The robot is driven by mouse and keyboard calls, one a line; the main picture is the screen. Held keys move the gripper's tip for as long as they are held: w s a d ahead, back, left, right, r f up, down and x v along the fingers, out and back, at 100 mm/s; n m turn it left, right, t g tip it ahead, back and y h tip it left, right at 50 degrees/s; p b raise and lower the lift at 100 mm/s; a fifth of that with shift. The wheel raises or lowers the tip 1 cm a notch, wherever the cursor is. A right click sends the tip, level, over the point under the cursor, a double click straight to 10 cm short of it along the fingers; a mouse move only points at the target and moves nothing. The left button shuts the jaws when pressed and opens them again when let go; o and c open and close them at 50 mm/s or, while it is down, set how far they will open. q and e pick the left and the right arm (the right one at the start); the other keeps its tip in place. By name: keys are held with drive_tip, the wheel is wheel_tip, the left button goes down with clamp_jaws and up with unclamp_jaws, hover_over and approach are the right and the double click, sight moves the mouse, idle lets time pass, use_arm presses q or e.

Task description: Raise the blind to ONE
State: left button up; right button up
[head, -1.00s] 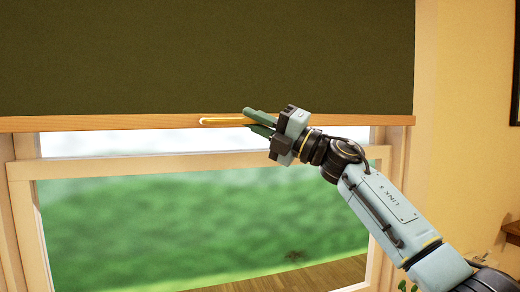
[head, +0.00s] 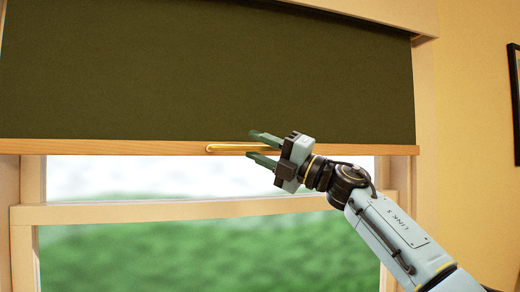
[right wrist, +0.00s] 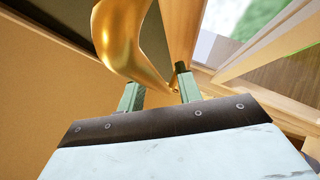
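The blind (head: 200,75) is dark olive cloth with a wooden bottom bar (head: 100,147), hanging across the upper window in the head view. A brass handle (head: 228,149) is on the bar, and it looms large in the right wrist view (right wrist: 122,40). My right gripper (head: 252,146) is open, with its green fingers above and below the handle's right end. Whether they touch it I cannot tell. My left gripper is out of view. No ONE mark shows.
A pale wooden window sash (head: 180,211) crosses below the bar, with blurred green outdoors behind the glass. The wooden frame (head: 425,100) and a yellow wall (head: 470,110) stand at the right, with a dark picture frame (head: 515,100) at the edge.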

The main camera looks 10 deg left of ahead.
drive_tip(key=shift+d, duration=0.1)
drive_tip(key=shift+d+f, duration=0.2)
drive_tip(key=b+v, duration=0.6)
drive_tip(key=v, duration=0.6)
drive_tip(key=shift+s+d, duration=0.2)
drive_tip(key=shift+d, duration=0.15)
